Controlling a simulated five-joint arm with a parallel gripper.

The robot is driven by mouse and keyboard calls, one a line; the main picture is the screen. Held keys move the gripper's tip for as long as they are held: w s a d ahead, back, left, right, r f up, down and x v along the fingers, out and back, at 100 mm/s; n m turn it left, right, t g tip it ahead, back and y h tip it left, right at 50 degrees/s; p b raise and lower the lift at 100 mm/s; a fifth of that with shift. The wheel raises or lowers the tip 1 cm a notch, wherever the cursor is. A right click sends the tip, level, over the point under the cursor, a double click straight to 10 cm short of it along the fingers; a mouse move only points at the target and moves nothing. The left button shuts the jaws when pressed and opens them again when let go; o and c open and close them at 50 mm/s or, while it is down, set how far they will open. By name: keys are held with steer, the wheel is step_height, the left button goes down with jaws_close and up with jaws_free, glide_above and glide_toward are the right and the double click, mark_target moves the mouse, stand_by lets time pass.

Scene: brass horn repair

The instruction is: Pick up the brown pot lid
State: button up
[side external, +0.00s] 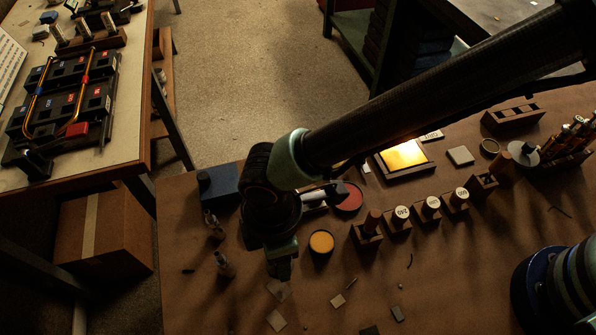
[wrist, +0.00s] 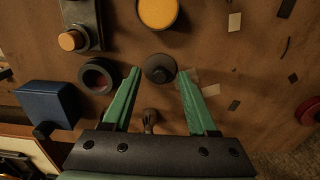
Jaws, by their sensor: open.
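The brown pot lid (wrist: 160,68), a dark brown round disc with a raised knob, lies on the brown bench in the wrist view. It sits between the tips of my gripper's two green fingers (wrist: 159,73), with a gap on each side. My gripper is open and empty. In the side external view my gripper (side external: 281,268) points down low over the bench, and I cannot make out the lid there. An open dark round pot (wrist: 97,76) stands left of the left finger in the wrist view.
A yellow pot (side external: 321,242) stands right of my gripper in the side view. Several stamped wooden blocks (side external: 398,222) are farther right. Small flat chips (side external: 338,301) lie on the bench.

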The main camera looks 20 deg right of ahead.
steer(key=shift+f, duration=0.25)
jaws_close()
steer(key=shift+r, duration=0.15)
step_height(320, 180, up, 18)
steer(key=shift+w+d+f+n, duration=0.15)
steer(key=shift+d+f+n, duration=1)
steer(key=shift+f, duration=1.45)
steer(key=shift+w+d+f+n, duration=0.2)
steer(key=shift+d+f+n, duration=0.9)
steer(key=shift+f, duration=1.45)
steer(key=shift+w+d+f+n, duration=0.15)
steer(key=shift+d+f+n, duration=0.6)
steer(key=shift+d+f, duration=1.3)
